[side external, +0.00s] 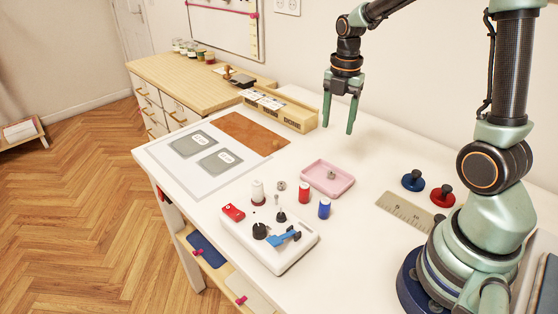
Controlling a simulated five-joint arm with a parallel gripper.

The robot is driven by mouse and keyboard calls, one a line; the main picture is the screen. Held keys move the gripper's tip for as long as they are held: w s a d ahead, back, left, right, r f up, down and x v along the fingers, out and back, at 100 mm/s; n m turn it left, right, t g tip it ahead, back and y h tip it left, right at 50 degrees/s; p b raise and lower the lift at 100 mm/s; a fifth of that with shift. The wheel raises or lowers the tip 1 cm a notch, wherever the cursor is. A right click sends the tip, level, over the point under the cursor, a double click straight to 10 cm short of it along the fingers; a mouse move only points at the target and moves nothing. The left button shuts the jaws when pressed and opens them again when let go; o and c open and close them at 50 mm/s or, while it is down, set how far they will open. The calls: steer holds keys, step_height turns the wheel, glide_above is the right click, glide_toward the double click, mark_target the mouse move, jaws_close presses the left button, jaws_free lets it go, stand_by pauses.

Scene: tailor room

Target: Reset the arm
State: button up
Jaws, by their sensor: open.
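My gripper (338,126) hangs from my raised arm above the back part of the white table (375,165). Its two green fingers point down and are apart, with nothing between them. In the picture it is above and to the right of the pink tray (310,188), and to the right of the wooden box (293,119). The fingertips look clear of the table top. My arm's base stands at the right side of the table.
A white block (285,262) with small tools stands at the front. Red (304,193) and blue (325,208) spools stand near the pink tray. A ruler (403,211) and blue (413,181) and red (442,196) knobbed discs lie near my base. A grey-patched mat (187,179) lies left.

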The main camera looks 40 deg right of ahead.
steer(key=s+a+r+m+t, duration=0.2)
steer(key=s+a+r+m, duration=0.2)
steer(key=m, duration=0.6)
steer(key=s+a+r+m+t, duration=0.3)
steer(key=a+r+m, duration=0.2)
steer(key=m, duration=0.5)
steer(key=a, duration=0.2)
steer(key=shift+s+a+r+m, duration=0.25)
steer(key=shift+s+a+m, duration=0.1)
steer(key=shift+s+m, duration=0.05)
